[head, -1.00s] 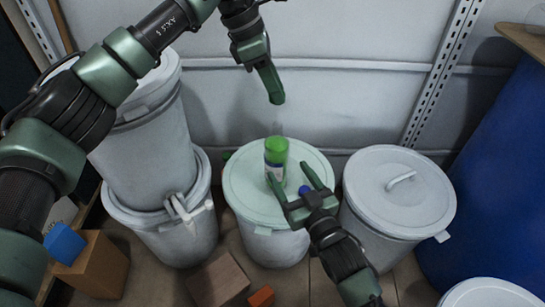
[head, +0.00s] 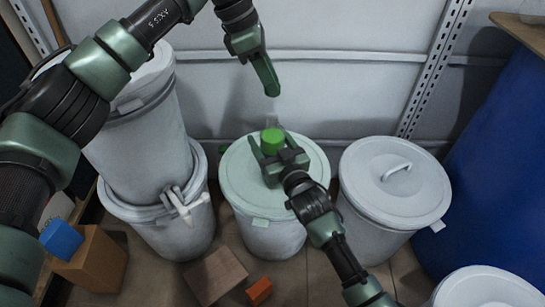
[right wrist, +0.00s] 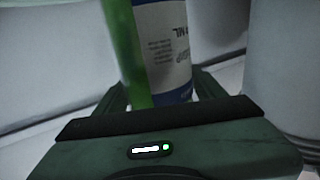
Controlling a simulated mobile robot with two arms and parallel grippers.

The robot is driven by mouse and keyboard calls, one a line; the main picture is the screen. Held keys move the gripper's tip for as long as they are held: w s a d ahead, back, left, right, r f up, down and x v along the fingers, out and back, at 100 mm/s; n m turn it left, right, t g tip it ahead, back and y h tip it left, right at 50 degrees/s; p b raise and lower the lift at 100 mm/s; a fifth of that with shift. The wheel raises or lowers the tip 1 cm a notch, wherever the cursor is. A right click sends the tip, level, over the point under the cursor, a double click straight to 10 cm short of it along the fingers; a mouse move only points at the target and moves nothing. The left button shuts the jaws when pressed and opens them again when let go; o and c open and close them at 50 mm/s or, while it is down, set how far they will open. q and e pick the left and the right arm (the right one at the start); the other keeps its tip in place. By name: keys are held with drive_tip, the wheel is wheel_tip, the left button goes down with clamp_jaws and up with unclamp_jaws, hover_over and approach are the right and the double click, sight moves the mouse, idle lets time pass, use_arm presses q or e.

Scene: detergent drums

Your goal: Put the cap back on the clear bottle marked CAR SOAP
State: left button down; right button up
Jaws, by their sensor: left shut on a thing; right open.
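The clear bottle (head: 272,138) with green contents stands upright on the pale lid of the middle drum (head: 240,195). Its faint see-through neck rises above the green. In the right wrist view the bottle (right wrist: 165,50) shows its white and blue label; CAR SOAP cannot be read. My right gripper (head: 273,149) is open, with its fingers to either side of the bottle. My left gripper (head: 272,92) is shut above the bottle's neck, apart from it. Its fingers hide what it holds, most likely the cap; I see no cap elsewhere.
Two stacked drums (head: 145,190) stand at the left and a handled drum (head: 395,190) at the right. A blue barrel (head: 500,170) is at far right. A brown box (head: 215,275), an orange block (head: 259,290) and a blue block (head: 61,240) are in front. The wall is close behind.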

drive_tip(key=shift+w+a, duration=0.2)
drive_tip(key=shift+w, duration=0.3)
clamp_jaws()
use_arm(q)
hover_over(277, 121)
drive_tip(key=a, duration=0.2)
drive_tip(key=shift+w+d+f, duration=0.15)
drive_tip(key=shift+w+f, duration=0.05)
drive_tip(key=shift+f, duration=1.05)
drive_tip(key=shift+w+d+f, duration=0.1)
drive_tip(key=shift+w+f, duration=0.05)
drive_tip(key=shift+f, duration=1.05)
drive_tip(key=shift+f, duration=0.9)
drive_tip(key=shift+f, duration=0.6)
